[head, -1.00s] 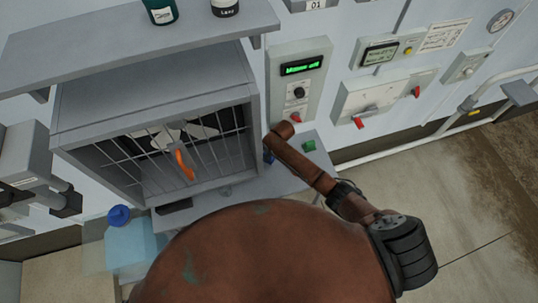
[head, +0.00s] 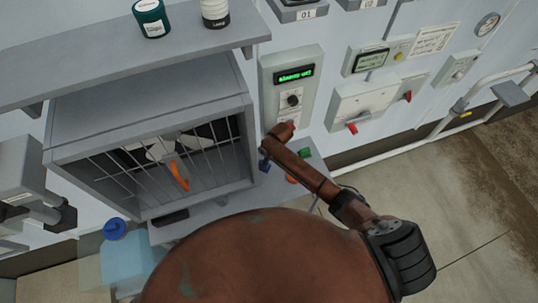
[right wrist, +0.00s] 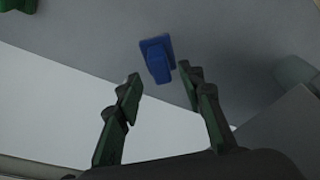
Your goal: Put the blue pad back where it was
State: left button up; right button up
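The blue pad (right wrist: 157,60) shows in the right wrist view on a grey surface, just beyond my right gripper's fingertips. My right gripper (right wrist: 159,78) is open, its two dark green fingers apart with nothing visibly held. I cannot tell whether the fingers touch the pad. In the head view only a small blue piece, apparently the pad (head: 264,166), shows on the grey ledge (head: 215,205) beside the end of my right arm. The right gripper's fingers are hidden there behind the arm. My left gripper is in neither view.
A barred grey cage (head: 150,85) with an orange handle (head: 179,176) stands left of the arm. A green block (head: 305,153) and an orange-red piece (head: 292,180) are close to the arm. A control box (head: 292,90) is on the wall behind. A blue-capped container (head: 114,229) stands lower left.

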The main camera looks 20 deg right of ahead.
jog(key=v, duration=0.7)
